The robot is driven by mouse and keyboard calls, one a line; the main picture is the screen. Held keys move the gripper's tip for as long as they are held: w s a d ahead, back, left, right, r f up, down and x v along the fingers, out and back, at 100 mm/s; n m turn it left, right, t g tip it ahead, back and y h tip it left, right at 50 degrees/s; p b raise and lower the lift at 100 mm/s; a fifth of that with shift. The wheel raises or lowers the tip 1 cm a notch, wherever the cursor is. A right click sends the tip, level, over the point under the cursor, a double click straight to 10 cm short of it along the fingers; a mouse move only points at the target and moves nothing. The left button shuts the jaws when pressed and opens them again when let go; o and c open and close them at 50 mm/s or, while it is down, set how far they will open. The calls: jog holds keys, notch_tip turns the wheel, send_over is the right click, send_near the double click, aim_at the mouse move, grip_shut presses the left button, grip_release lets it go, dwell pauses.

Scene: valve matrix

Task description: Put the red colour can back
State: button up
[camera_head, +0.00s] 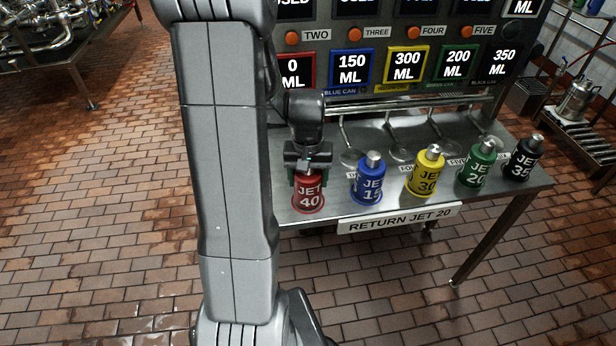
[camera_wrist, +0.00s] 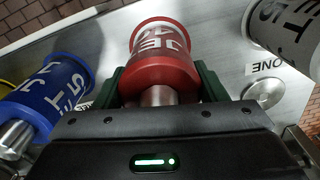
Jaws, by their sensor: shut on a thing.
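The red can (camera_head: 308,193), marked JET 40, is upright at the left of the visible can row, near the table's front edge. In the wrist view the red can (camera_wrist: 165,62) sits between the two dark green fingers of my gripper (camera_wrist: 160,92). Whether its base touches the steel table (camera_head: 340,211) cannot be told. The red-framed display (camera_head: 294,72) reads 0 ML.
A blue can (camera_head: 370,178) stands close to the right. Yellow (camera_head: 427,171), green (camera_head: 478,163) and black (camera_head: 524,158) cans follow. The wrist view shows a pale grey can (camera_wrist: 290,32) on the other side.

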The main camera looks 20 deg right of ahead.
jog(key=o, duration=1.8)
jog(key=shift+f, duration=0.1)
jog(key=shift+c, duration=0.2)
notch_tip(320, 180, up, 12)
jog(key=shift+r, duration=0.15)
notch_tip(320, 180, down, 12)
jog(key=shift+f, duration=0.1)
jog(key=shift+r, duration=0.9)
